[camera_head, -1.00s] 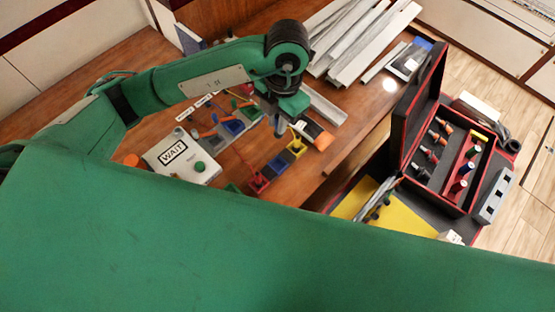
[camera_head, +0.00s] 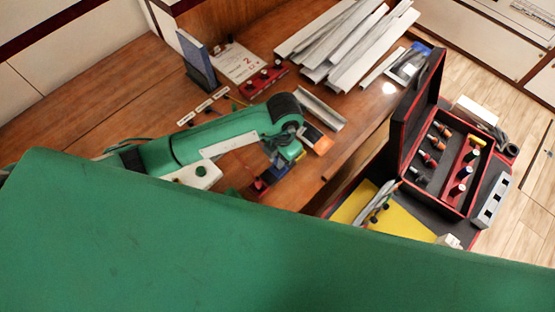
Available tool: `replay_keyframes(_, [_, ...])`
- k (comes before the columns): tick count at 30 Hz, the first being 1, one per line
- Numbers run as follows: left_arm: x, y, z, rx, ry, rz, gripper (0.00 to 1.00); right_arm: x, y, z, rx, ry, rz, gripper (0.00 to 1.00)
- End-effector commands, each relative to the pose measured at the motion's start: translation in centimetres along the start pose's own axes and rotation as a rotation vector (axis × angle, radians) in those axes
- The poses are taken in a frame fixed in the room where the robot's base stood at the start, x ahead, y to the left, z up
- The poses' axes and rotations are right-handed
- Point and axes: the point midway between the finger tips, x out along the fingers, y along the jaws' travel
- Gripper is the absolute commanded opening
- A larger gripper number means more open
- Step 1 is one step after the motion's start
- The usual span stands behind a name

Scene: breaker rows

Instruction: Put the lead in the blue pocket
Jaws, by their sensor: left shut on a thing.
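My left gripper (camera_head: 272,172) points down over the row of small coloured pockets on the wooden bench. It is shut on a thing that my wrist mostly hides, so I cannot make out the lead. The blue pocket (camera_head: 279,171) shows only in part, right at the gripper. I cannot tell whether the held thing touches the blue pocket. My right gripper is not in view.
A white box (camera_head: 198,175) is partly covered by my arm. Grey metal channels (camera_head: 350,40) lie at the back. An open red-edged case (camera_head: 440,165) stands at the right, by a yellow sheet (camera_head: 410,222).

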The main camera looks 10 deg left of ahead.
Motion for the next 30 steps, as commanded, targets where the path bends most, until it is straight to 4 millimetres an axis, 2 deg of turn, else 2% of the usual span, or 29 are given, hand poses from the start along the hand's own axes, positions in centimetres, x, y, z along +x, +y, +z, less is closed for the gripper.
replay_keyframes(4, [2.2,-0.1,0.2,-0.001,0.003,-0.002,0.00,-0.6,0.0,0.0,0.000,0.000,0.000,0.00])
replay_keyframes(11, [2.6,0.0,0.3,0.001,0.000,0.000,0.00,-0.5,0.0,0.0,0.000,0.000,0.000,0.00])
replay_keyframes(12, [2.6,0.0,0.3,0.001,0.000,0.000,0.23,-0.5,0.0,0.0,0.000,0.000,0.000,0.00])
replay_keyframes(15, [2.6,0.0,0.3,0.001,0.000,-0.001,0.39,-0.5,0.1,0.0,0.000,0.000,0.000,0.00])
replay_keyframes(25, [2.2,0.0,0.4,0.000,-0.001,-0.001,0.39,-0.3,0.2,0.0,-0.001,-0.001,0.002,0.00])
replay_keyframes(30, [0.1,0.1,0.5,0.002,-0.005,0.001,0.39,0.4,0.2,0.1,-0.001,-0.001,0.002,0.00])
